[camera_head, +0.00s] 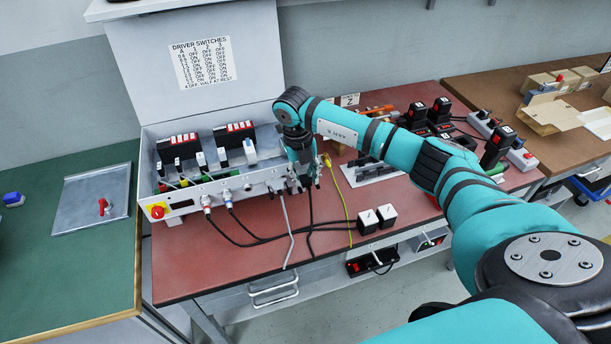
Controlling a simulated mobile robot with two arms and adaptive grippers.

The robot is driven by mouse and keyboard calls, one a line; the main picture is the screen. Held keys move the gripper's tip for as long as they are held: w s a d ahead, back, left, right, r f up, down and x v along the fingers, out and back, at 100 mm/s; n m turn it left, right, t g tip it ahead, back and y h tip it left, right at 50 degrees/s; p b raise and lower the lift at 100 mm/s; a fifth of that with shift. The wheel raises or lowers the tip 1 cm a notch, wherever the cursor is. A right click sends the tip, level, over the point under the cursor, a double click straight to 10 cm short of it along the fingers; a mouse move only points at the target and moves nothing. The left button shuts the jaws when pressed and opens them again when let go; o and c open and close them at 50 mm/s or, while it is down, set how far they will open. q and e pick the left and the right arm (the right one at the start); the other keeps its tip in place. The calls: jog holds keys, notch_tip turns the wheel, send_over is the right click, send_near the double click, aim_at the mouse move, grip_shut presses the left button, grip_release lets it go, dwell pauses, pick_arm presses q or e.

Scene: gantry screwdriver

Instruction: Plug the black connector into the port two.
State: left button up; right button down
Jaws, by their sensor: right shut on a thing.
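My right arm reaches in from the right, and its gripper (304,184) points down at the right end of the control box's front panel (235,186). The gripper is shut on what appears to be the black connector, which the fingers mostly hide. A black cable (310,222) hangs straight down from between the fingers onto the red table. I cannot tell whether the connector is in a port or just in front of the panel. Port two cannot be made out; port labels are too small to read. My left gripper is not in view.
A grey cable (288,228) and a yellow cable (345,195) hang close on either side of the gripper. Other plugs sit in the panel to the left. Black chargers (420,115) stand at the right.

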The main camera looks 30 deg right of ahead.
aim_at(302, 178)
jog(key=shift+w+d+r+b, duration=0.1)
jog(key=shift+w+b, duration=0.2)
jog(key=shift+w, duration=0.1)
dwell(0.3)
jog(key=c, duration=0.8)
grip_release()
jog(key=shift+w+r, duration=0.1)
jog(key=shift+w, duration=0.05)
jog(key=shift+c, duration=0.2)
jog(key=shift+d, duration=0.1)
jog(key=shift+a+r+p, duration=0.2)
jog(key=shift+r+p, duration=0.75)
jog(key=shift+r, duration=0.35)
jog(key=shift+a+r+p, duration=0.2)
jog(key=shift+r+p, duration=0.75)
jog(key=shift+r, duration=0.3)
